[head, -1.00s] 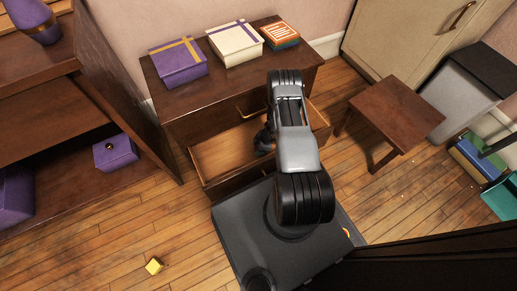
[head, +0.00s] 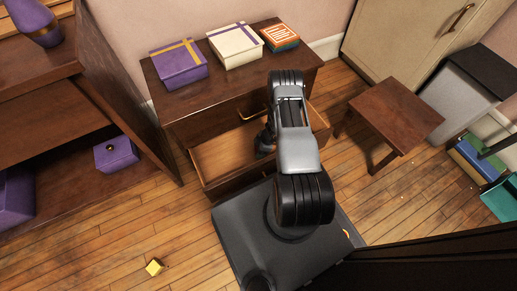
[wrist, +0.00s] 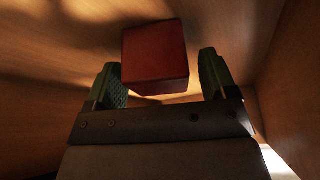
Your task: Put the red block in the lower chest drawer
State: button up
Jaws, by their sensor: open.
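The red block (wrist: 155,52) shows in the wrist view, between the two fingers of my gripper (wrist: 160,66) and near their tips. My gripper is open, with a gap on each side of the block. Wooden surfaces surround both, and the block is inside the open lower drawer (head: 215,160) of the brown chest (head: 180,110). Whether the block rests flat on the drawer floor is hard to tell. In the head view my arm reaches down into this drawer and hides the block and most of my gripper.
The chest's upper drawer (head: 225,122) is shut above the open one. A purple box (head: 178,72), a cream box (head: 235,50) and an orange box (head: 279,37) stand on top. A stool (head: 395,108) stands right.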

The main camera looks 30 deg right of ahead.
jog(key=p+v, duration=0.4)
jog(key=v, duration=0.7)
jog(key=shift+d+r, duration=0.2)
jog(key=shift+d, duration=0.05)
